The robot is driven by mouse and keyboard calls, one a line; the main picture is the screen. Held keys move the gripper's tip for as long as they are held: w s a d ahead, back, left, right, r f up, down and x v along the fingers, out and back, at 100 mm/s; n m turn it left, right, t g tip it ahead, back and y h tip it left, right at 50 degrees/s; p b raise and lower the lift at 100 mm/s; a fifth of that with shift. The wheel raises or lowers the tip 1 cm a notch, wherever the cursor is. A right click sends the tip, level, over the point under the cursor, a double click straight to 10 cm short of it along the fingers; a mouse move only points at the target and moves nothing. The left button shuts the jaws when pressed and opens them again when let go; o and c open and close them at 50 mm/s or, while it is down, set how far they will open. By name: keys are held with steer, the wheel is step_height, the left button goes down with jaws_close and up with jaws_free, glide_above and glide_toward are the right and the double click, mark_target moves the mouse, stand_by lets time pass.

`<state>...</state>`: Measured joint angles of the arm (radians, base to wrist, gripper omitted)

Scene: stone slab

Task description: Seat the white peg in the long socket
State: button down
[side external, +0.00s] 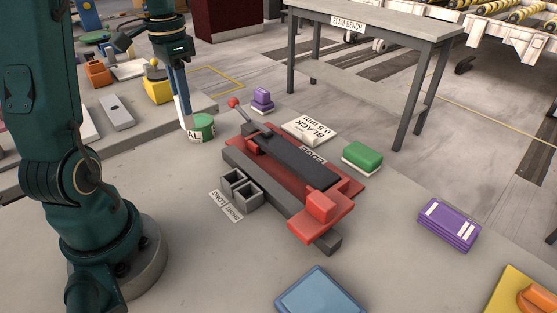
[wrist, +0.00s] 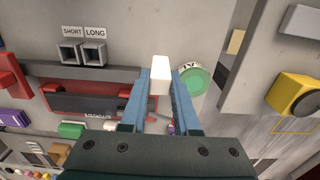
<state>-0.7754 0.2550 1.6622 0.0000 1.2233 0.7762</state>
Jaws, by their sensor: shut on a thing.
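The white peg (side external: 184,115) hangs below my gripper (side external: 181,95), pointing down and slightly tilted in the side view. My gripper is shut on it, and in the wrist view the peg (wrist: 159,75) shows between the two blue fingers (wrist: 160,95). The long socket (side external: 232,179) is the square grey opening by the LONG label, also visible in the wrist view (wrist: 95,53). It looks empty. The short socket (side external: 248,193) adjoins it, nearer the side camera. The peg is apart from both, beyond them and to the left in the side view.
A green-and-white tin (side external: 203,128) stands close beside the peg. A red clamp-like fixture (side external: 320,205) with a dark bar and a red-knobbed lever (side external: 233,102) lies beside the sockets. Purple and green blocks are around it. Bare slab lies in front of the sockets.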

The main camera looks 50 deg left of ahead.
steer(key=s+d+r, duration=0.2)
steer(key=s+d, duration=0.2)
steer(key=s, duration=0.1)
steer(key=shift+w+d+f, duration=1.15)
steer(key=shift+d+f, duration=0.5)
steer(key=shift+f, duration=0.05)
steer(key=shift+w+d+f, duration=1.15)
steer(key=shift+d+f, duration=0.45)
steer(key=shift+f, duration=0.15)
steer(key=shift+w+d+f, duration=1.15)
steer(key=shift+d+f, duration=0.5)
steer(key=shift+f, duration=0.05)
steer(key=shift+f, duration=0.2)
steer(key=c, duration=0.7)
jaws_free()
steer(key=shift+o, duration=0.2)
steer(key=shift+r, duration=0.1)
